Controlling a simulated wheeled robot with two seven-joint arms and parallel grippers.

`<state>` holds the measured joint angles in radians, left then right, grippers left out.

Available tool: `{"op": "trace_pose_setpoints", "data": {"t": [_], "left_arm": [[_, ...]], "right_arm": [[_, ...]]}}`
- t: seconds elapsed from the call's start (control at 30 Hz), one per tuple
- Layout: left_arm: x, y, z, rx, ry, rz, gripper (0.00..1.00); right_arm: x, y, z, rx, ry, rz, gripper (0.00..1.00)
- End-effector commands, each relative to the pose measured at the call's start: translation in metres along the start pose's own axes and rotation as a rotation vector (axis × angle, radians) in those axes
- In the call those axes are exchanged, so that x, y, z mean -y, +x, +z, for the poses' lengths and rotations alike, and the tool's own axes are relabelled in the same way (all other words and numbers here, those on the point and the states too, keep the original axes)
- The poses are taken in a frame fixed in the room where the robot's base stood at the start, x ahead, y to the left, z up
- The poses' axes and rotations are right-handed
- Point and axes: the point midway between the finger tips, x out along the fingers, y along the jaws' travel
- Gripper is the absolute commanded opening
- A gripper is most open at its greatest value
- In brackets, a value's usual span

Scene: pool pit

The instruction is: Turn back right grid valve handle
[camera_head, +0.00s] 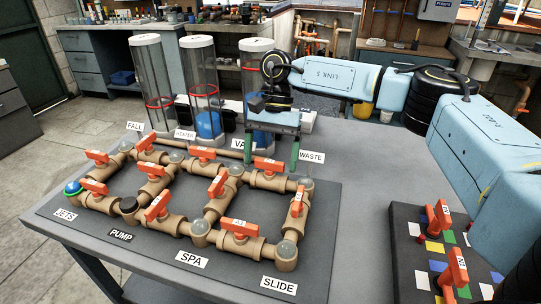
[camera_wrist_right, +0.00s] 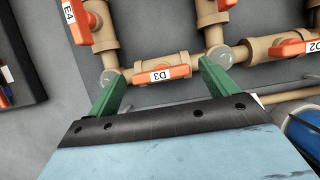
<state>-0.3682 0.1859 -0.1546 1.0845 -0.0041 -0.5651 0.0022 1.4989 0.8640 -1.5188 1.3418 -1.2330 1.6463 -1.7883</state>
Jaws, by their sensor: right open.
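The back right grid valve handle is the orange lever (camera_head: 268,164) on the back pipe run of the tan pipe grid, below the VAC and WASTE labels. In the right wrist view it is the orange handle marked D3 (camera_wrist_right: 162,74), lying along its pipe. My right gripper (camera_head: 271,153) is open, its green fingers pointing down above the back right of the grid. In the right wrist view the fingers (camera_wrist_right: 160,85) are spread toward the two ends of the handle, with nothing between them gripped. Contact cannot be told. My left gripper is out of view.
Other orange handles sit around the grid, including E4 (camera_wrist_right: 79,24) and D2 (camera_wrist_right: 298,46). Clear cylinders (camera_head: 203,90) stand behind the grid. A dark board (camera_head: 405,268) with two red-handled valves lies at the right. The grey tabletop (camera_head: 365,165) right of the grid is clear.

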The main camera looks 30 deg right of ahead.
Motion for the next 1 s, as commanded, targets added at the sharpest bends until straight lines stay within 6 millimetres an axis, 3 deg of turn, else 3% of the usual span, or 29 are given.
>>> {"op": "trace_pose_setpoints", "data": {"t": [0.1,0.43,0.77,1.0], "left_arm": [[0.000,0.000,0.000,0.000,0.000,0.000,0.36],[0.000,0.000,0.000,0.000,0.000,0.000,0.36],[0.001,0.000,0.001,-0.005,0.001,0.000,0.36],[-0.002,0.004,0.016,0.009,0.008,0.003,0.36]], "right_arm": [[0.000,0.000,0.000,0.000,0.000,0.000,0.84],[0.000,-0.001,0.000,0.000,0.000,-0.001,0.41],[-0.001,-0.001,0.000,0.001,0.045,-0.019,0.41],[-0.003,-0.001,0.000,0.002,0.179,-0.075,0.41]]}}
